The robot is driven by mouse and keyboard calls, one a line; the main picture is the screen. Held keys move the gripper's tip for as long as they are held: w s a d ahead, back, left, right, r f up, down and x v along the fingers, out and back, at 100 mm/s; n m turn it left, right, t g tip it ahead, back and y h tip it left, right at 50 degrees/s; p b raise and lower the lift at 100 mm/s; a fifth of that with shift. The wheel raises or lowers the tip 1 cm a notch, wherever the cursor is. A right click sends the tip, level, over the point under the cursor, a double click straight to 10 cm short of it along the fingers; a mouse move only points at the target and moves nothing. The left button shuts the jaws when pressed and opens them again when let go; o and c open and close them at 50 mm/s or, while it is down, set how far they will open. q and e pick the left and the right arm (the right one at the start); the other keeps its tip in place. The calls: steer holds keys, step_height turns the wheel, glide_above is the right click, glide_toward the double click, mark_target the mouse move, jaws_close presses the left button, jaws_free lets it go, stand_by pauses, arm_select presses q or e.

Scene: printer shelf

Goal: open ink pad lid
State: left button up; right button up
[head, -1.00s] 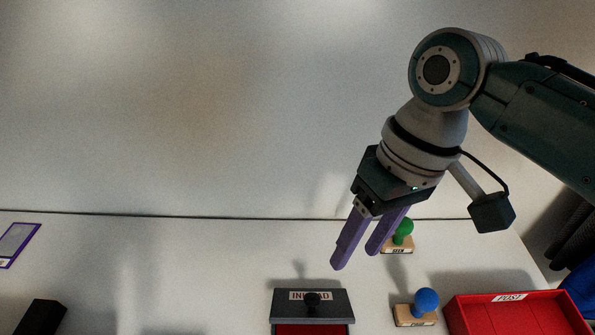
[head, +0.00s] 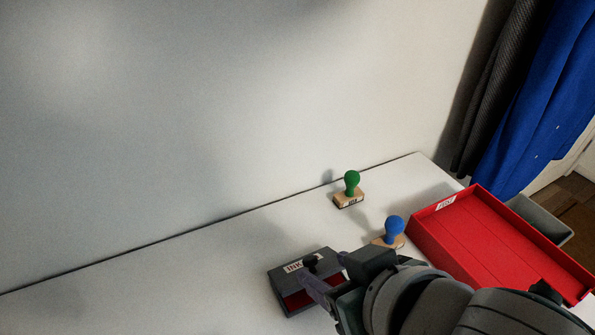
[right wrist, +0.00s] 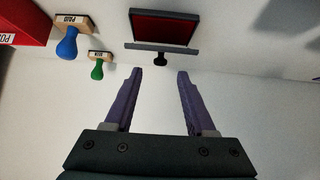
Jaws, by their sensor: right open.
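The ink pad (head: 284,302) is a dark grey box with a red inside, on the white table at the bottom centre of the head view. Its lid (head: 285,268) bears a white label and a black knob (head: 310,262). Red shows in front of the lid; I cannot tell its exact angle. My right gripper (head: 322,265) is open, its purple fingers close to the knob and partly hiding the pad. In the right wrist view the knob (right wrist: 161,60) lies just beyond the gap between the empty fingertips (right wrist: 159,71). My left gripper is not in view.
A green-knobbed stamp (head: 350,189) stands farther back, near the wall. A red tray (head: 480,240) lies at the right. The table left of the pad is clear.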

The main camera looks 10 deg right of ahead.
mark_target(312, 262)
steer(key=b+x, duration=0.1)
steer(key=x, duration=0.3)
jaws_close()
stand_by(0.4)
stand_by(1.0)
